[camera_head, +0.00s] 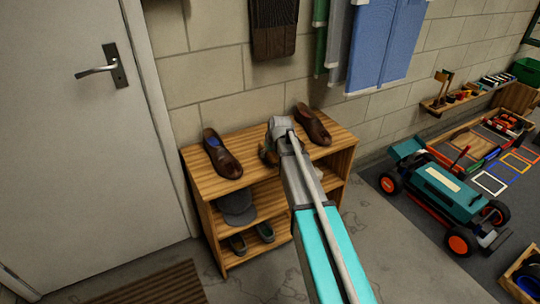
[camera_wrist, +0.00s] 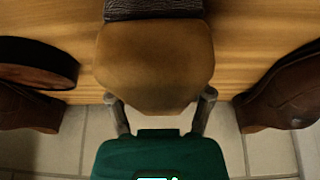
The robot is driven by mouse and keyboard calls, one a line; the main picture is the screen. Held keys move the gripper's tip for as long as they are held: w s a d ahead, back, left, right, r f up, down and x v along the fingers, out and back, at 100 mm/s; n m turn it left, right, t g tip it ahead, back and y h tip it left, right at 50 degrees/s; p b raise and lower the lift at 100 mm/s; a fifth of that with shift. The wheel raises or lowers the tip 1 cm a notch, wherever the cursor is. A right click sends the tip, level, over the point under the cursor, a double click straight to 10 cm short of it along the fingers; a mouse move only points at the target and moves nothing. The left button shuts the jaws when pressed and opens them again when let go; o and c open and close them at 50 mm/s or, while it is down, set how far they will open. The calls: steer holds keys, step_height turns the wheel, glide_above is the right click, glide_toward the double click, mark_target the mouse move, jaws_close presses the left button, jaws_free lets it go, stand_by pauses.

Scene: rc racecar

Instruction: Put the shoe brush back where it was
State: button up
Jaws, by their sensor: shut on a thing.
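The shoe brush (camera_wrist: 155,62), a tan wooden block with a dark strip at its top edge, fills the middle of the wrist view. My gripper (camera_wrist: 161,103) is shut on it, one finger at each side of the lower end. In the head view my gripper (camera_head: 272,150) is at the top of the wooden shoe rack (camera_head: 205,182), between two brown shoes. The left shoe (camera_head: 222,155) and right shoe (camera_head: 312,125) stand apart from it. My arm hides most of the brush there. I cannot tell whether the brush touches the rack top.
A round dark item (camera_wrist: 40,62) lies left of the brush in the wrist view, near a shoe. A grey cap (camera_head: 238,208) and dark shoes (camera_head: 250,238) are on lower shelves. Clothes (camera_head: 375,45) hang above. A teal racecar (camera_head: 445,195) stands at right; a door (camera_head: 85,150) is left.

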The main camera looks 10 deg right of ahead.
steer(key=shift+f, duration=0.15)
steer(key=o, duration=1)
steer(key=shift+r, duration=0.25)
steer(key=p+v, duration=1.1)
steer(key=v, duration=0.1)
steer(key=shift+f, duration=0.1)
steer(key=shift+s, duration=0.1)
stand_by(0.6)
steer(key=s+f+m+g+h, duration=0.1)
steer(key=s+m+g, duration=0.2)
steer(key=s, duration=2.1)
steer(key=shift+s+a+f+m+g, duration=0.35)
steer(key=shift+a+f+g, duration=0.1)
steer(key=shift+g, duration=0.45)
